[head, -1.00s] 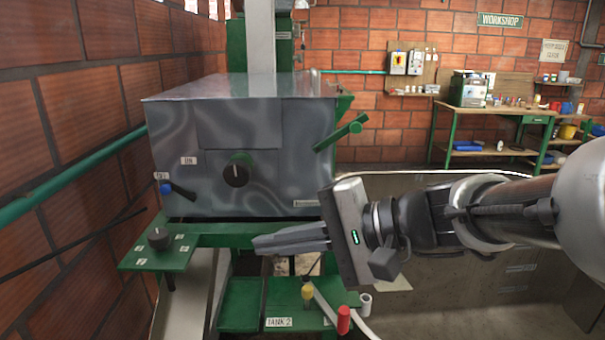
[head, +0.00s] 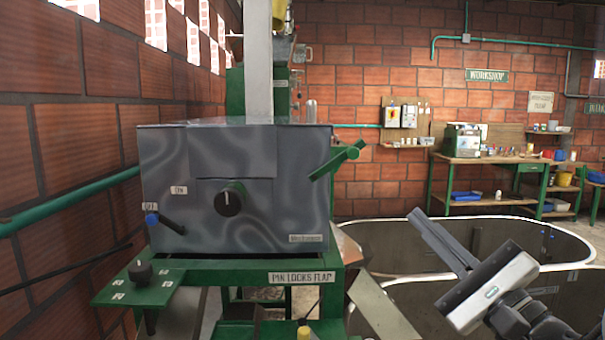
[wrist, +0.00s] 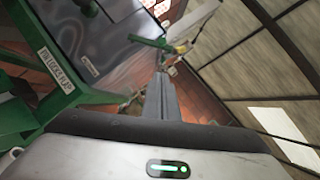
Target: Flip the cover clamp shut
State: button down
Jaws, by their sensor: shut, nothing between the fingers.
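A green lever (head: 338,160), which looks like the cover clamp, sticks out from the upper right side of the grey metal box (head: 240,180). My gripper (head: 416,217) is shut and empty. It is to the right of the box, lower than the lever and clear of it, with its fingers pointing up and left. In the wrist view the closed fingers (wrist: 161,80) point toward the lever's area. The lever's pivot is not clear.
A black dial (head: 230,198) and a blue-tipped lever (head: 153,219) are on the box front. A green stand labelled "PIN LOCKS FLAP" (head: 302,277) carries the box. A large tank (head: 490,230) stands behind my gripper. A brick wall (head: 80,130) is close on the left.

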jog(key=p, duration=0.6)
send_near(337, 161)
jog(key=shift+w+d+r, duration=0.75)
jog(key=shift+w+r, duration=0.65)
jog(key=shift+w, duration=0.25)
